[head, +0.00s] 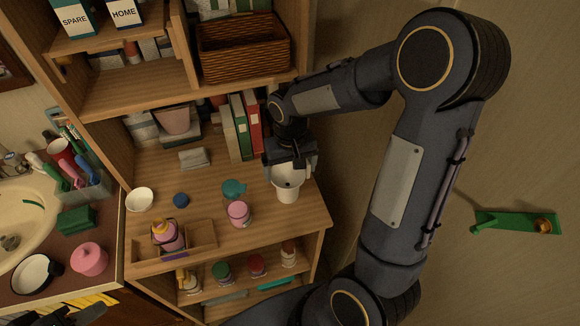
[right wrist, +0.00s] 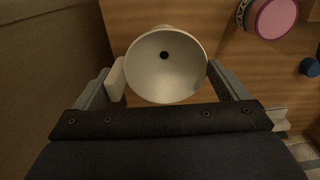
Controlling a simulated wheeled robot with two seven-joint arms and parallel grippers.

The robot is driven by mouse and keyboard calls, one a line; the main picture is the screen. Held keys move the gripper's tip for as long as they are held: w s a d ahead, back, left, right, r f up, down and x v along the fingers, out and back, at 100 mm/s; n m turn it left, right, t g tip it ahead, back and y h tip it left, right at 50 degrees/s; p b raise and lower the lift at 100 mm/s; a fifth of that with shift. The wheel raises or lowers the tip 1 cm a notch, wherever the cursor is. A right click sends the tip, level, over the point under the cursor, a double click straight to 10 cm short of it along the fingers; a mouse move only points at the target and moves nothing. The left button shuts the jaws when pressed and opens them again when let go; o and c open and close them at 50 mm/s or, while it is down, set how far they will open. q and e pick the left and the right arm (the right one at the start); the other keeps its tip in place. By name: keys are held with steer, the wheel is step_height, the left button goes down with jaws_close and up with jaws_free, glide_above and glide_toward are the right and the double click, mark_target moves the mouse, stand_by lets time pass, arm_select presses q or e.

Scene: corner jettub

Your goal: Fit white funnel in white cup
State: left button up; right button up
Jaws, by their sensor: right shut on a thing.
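My right gripper (head: 290,168) is over the right end of the wooden shelf top, pointing down. It is shut on the white funnel, whose wide round mouth (right wrist: 150,75) with a dark hole in it faces the right wrist camera between the fingers. In the head view, the white cup (head: 287,193) stands on the shelf top directly under the gripper. The funnel's mouth is over the cup. How deep the funnel sits in the cup is hidden. A dark part, perhaps of my left gripper (head: 82,316), shows at the bottom left edge; its fingers are not clear.
A pink jar (head: 239,214), a teal jar (head: 233,190), a blue cap (head: 181,200) and a white bowl (head: 139,200) stand left of the cup. Binders (head: 242,125) stand behind. A wooden tray (head: 200,241) holds a pink bottle. The shelf's right edge is close to the cup.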

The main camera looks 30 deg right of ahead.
steer(key=shift+f, duration=0.1)
stand_by(0.3)
steer(key=o, duration=0.6)
steer(key=shift+c, duration=0.2)
steer(key=shift+r+p, duration=2.35)
steer(key=shift+r, duration=0.75)
